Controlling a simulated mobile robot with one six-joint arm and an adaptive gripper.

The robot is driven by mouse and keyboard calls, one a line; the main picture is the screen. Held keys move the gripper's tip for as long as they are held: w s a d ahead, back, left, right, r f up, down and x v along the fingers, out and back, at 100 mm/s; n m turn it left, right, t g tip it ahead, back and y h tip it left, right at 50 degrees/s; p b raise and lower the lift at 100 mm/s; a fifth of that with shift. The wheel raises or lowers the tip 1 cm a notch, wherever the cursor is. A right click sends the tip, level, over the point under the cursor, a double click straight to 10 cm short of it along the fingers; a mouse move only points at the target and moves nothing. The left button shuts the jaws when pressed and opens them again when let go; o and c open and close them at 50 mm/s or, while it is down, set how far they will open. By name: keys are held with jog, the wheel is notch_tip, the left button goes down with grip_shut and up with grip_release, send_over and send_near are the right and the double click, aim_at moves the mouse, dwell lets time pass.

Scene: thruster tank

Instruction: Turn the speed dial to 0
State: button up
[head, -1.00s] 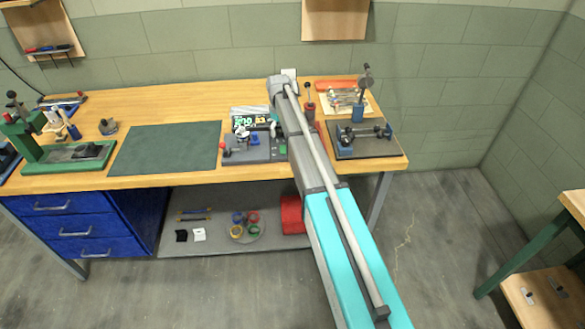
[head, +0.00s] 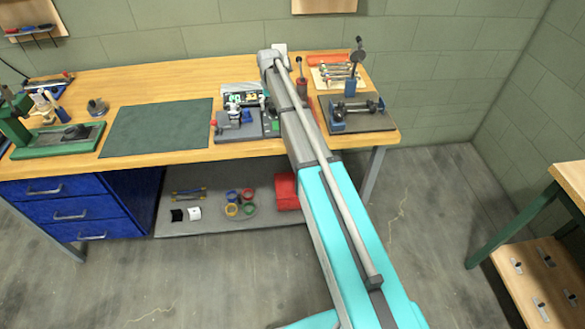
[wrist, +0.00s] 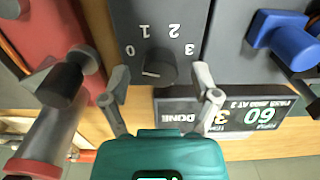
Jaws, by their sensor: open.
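The speed dial (wrist: 158,70) is a dark round knob on a grey panel (wrist: 158,12) in the wrist view. The numbers 0, 1, 2 and 3 run in an arc around it, upside down in this view, with 0 at left and 3 at right. A small pale mark shows on the knob's left side; I cannot tell surely which number it points to. My gripper (wrist: 162,74) is open, one finger on each side of the dial, with gaps between fingers and knob. In the head view my arm hides the dial and gripper.
A dark knob on a red part (wrist: 68,80) is close on the left, a blue part (wrist: 285,38) on the right. In the head view a green mat (head: 157,128) lies clear on the bench.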

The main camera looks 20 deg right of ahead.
aim_at(272, 107)
jog(key=m, duration=1.2)
jog(key=shift+m, duration=0.4)
jog(key=shift+r+p, duration=0.4)
jog(key=shift+p, duration=0.05)
notch_tip(272, 107, up, 13)
jog(key=p, duration=1.3)
jog(key=s+f+n+b, duration=0.4)
jog(key=s, duration=0.6)
jog(key=s+f+n+b, duration=0.4)
jog(key=s, duration=0.7)
jog(key=s+a+f+n+b, duration=0.1)
jog(key=s+f+n+b, duration=0.4)
jog(key=s, duration=0.6)
jog(key=shift+s, duration=0.2)
jog(key=shift+s+a+n, duration=0.1)
jog(key=shift+s+n, duration=0.5)
jog(key=shift+s, duration=0.65)
